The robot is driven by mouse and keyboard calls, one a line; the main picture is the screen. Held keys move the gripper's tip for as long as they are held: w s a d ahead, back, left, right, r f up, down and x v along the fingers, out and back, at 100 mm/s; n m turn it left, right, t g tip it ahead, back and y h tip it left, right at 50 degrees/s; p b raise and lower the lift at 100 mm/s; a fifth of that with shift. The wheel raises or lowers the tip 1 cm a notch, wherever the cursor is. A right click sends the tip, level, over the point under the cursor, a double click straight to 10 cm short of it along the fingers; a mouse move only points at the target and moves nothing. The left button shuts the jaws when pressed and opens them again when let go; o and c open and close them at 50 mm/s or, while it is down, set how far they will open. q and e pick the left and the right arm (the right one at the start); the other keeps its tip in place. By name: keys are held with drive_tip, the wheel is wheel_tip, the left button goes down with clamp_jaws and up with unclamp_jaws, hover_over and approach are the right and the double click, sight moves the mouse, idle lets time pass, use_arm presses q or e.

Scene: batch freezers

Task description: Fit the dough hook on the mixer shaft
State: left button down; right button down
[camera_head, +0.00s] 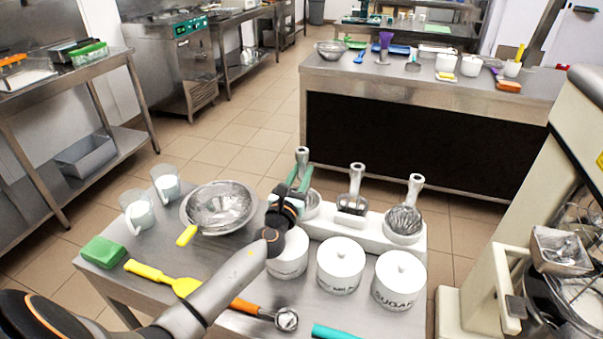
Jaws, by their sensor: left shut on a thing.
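My left gripper (296,182), with green fingers, is shut on the metal shank of the leftmost attachment in the white holder (372,235). I take this attachment to be the dough hook (302,157). Its top shows above the fingers. Its lower part is mostly hidden, and I cannot tell whether it still rests in its slot. A second attachment (354,189) stands in the middle slot and a wire whisk (405,215) in the right one. The cream mixer (480,285) stands at the right edge, with a metal bowl partly in view. Its shaft is not clearly visible. My right gripper is out of view.
Lidded white jars (341,265) stand in front of the holder. A metal bowl (219,205), measuring jugs (137,212), a green sponge (103,251), a yellow spatula (165,278) and an orange-handled tool (265,312) crowd the table. A counter (430,85) stands behind, across open floor.

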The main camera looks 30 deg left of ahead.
sight(300, 161)
use_arm(q)
drive_tip(key=shift+r+p, duration=1.4)
drive_tip(key=shift+r, duration=0.35)
drive_tip(key=shift+s+d+r+p, duration=0.15)
drive_tip(key=shift+s+r+p, duration=0.2)
drive_tip(key=shift+s+r, duration=0.25)
drive_tip(key=s+r, duration=0.1)
drive_tip(key=s, duration=0.1)
drive_tip(key=s+d+r, duration=0.1)
drive_tip(key=shift+s+r, duration=0.3)
drive_tip(key=shift+s, duration=0.05)
drive_tip(key=s+d+r+m+h, duration=0.1)
drive_tip(key=s+d+h, duration=0.3)
drive_tip(key=s+d, duration=1)
drive_tip(key=shift+s+d+r+m+t+h, duration=0.3)
drive_tip(key=shift+s+d+m, duration=0.15)
drive_tip(key=shift+m, duration=0.45)
